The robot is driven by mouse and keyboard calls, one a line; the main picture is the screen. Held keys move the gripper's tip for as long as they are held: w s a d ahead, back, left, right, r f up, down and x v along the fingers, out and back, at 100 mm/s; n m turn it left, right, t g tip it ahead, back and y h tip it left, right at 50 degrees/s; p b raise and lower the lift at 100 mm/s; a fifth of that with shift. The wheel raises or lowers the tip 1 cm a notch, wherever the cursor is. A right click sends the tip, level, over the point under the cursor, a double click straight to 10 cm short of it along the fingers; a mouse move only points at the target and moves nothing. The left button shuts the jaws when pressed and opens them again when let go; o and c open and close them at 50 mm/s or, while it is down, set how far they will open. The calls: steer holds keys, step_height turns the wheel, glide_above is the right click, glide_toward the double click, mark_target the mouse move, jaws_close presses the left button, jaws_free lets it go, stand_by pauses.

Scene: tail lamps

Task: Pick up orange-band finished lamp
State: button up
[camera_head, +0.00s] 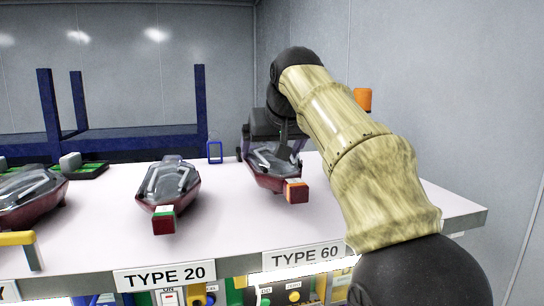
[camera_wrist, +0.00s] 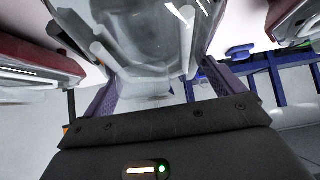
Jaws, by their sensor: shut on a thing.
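The orange-band lamp (camera_head: 268,178) has a dark red body, a clear top and an orange band (camera_head: 297,188) on its red end block. It is at the right part of the white table, behind the TYPE 60 label. My gripper (camera_head: 272,142) is over its far end, shut on it. In the wrist view the clear lamp cover (camera_wrist: 150,45) sits between my two purple fingers. Whether the lamp rests on the table or is slightly raised, I cannot tell. The lamp's far end is partly hidden by my gripper.
A green-band lamp (camera_head: 168,185) lies to the left on the table (camera_head: 110,235); another lamp (camera_head: 30,195) is at the far left. A blue rack (camera_head: 130,142) stands behind. A small blue frame (camera_head: 215,152) is left of my gripper. The table's right end is clear.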

steer(key=shift+r, duration=0.5)
steer(key=b, duration=0.8)
glide_toward(294, 184)
steer(key=x, duration=0.4)
steer(key=shift+w+f, duration=0.2)
steer(key=shift+w, duration=0.2)
